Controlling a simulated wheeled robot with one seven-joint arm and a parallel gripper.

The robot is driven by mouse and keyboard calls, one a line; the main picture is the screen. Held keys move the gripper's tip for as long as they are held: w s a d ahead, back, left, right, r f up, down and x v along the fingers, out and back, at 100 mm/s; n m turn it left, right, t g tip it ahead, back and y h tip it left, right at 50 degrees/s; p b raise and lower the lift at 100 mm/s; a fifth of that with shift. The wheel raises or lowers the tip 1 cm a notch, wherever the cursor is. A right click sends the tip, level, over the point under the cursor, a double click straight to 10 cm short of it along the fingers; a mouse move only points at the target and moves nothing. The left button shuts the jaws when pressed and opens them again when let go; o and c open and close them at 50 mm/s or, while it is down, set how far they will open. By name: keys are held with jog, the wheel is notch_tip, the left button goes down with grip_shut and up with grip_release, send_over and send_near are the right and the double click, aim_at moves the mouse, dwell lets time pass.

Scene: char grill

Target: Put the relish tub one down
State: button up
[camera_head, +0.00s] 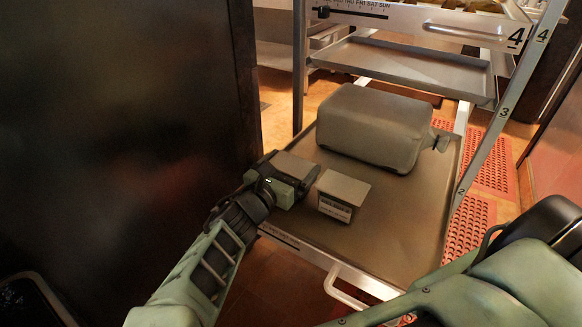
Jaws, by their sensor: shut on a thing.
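My gripper (300,184) is low over the left part of a rack tray. It is shut on a small grey tub (296,165), whose flat top shows just behind the fingers; its sides are mostly hidden. Just right of my gripper, a second small tub (343,187) with a grey lid and a pale printed label stands upright on the tray. I cannot read which one is relish. I cannot tell whether the held tub touches the tray.
The lower tray (400,240) also holds a large grey jug-like container (372,126) lying on its side. An empty tray (400,68) is above, behind it. The numbered rack post (497,120) stands right. A dark panel (120,130) fills the left. The tray's front right is clear.

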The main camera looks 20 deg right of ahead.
jog(key=o, duration=0.9)
jog(key=shift+c, duration=0.2)
jog(key=shift+a+r, duration=0.1)
jog(key=p+v, duration=0.2)
jog(key=v, duration=1)
